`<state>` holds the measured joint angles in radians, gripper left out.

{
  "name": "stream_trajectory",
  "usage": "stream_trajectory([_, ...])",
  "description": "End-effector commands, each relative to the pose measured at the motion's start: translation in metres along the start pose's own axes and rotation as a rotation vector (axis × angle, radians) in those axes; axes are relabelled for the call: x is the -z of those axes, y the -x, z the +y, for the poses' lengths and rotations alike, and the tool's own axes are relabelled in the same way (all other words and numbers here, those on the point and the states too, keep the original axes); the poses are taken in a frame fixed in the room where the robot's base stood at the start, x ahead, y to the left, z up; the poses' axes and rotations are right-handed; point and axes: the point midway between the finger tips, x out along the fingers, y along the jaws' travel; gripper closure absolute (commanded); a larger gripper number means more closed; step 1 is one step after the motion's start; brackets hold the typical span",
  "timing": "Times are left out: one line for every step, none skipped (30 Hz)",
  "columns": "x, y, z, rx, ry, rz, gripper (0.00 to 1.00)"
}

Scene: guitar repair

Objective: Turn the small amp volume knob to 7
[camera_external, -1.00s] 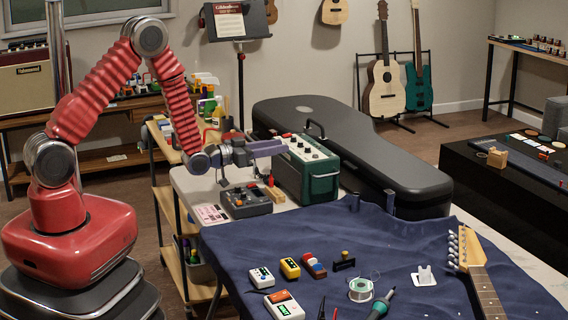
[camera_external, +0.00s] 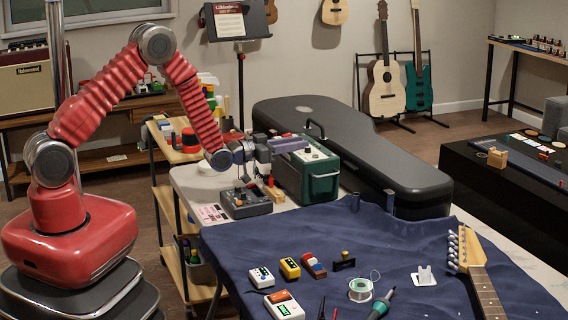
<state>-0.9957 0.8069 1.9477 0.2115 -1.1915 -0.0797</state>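The small amp (camera_external: 323,186) is a green box with a light top control panel and a dark carry handle. It stands at the back of the table. Several small knobs sit on its panel (camera_external: 315,153), too small to read any setting. My gripper (camera_external: 300,145) reaches in from the left, its fingers at the panel's left edge and partly covering it. Whether the fingers touch a knob, and how far apart they are, I cannot tell.
A grey pedal unit (camera_external: 246,202) and a small wooden block with a red-handled item (camera_external: 273,191) lie below my gripper. A black guitar case (camera_external: 400,172) stands behind the amp. A blue cloth (camera_external: 400,240) holds pedals, a solder spool (camera_external: 361,290) and a guitar neck (camera_external: 487,295).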

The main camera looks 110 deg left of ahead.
Motion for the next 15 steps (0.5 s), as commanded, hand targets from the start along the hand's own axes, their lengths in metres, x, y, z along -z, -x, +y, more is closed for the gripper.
stream_trajectory([0.0001, 0.0001, 0.0000, 0.000, 0.000, 0.000, 0.79])
stream_trajectory([0.0001, 0.0001, -0.0001, 0.000, 0.000, 0.000, 0.82])
stream_trajectory([0.0001, 0.0001, 0.0000, 0.000, 0.000, 0.000, 0.84])
stream_trajectory([0.0001, 0.0001, 0.0000, 0.000, 0.000, 0.000, 0.86])
stream_trajectory([0.0001, 0.0001, 0.0000, 0.000, 0.000, 0.000, 0.89])
stream_trajectory([0.0001, 0.0001, 0.0000, 0.000, 0.000, 0.000, 0.91])
stream_trajectory([0.0001, 0.0001, 0.0000, 0.000, 0.000, 0.000, 0.94])
stream_trajectory([0.0001, 0.0001, 0.0000, 0.000, 0.000, 0.000, 0.96])
stream_trajectory([0.0001, 0.0002, 0.0000, 0.000, 0.000, 0.000, 0.98])
stream_trajectory([0.0001, 0.0002, 0.0001, 0.000, 0.000, 0.000, 1.00])
stream_trajectory([0.0001, 0.0002, 0.0001, 0.000, 0.000, 0.000, 1.00])
stream_trajectory([0.0001, 0.0002, 0.0001, 0.000, 0.000, 0.000, 1.00])
stream_trajectory([0.0001, 0.0002, 0.0001, 0.000, 0.000, 0.000, 1.00])
stream_trajectory([0.0001, 0.0002, 0.0001, 0.000, 0.000, 0.000, 1.00])
stream_trajectory([0.0001, 0.0002, 0.0001, -0.001, 0.000, 0.000, 1.00])
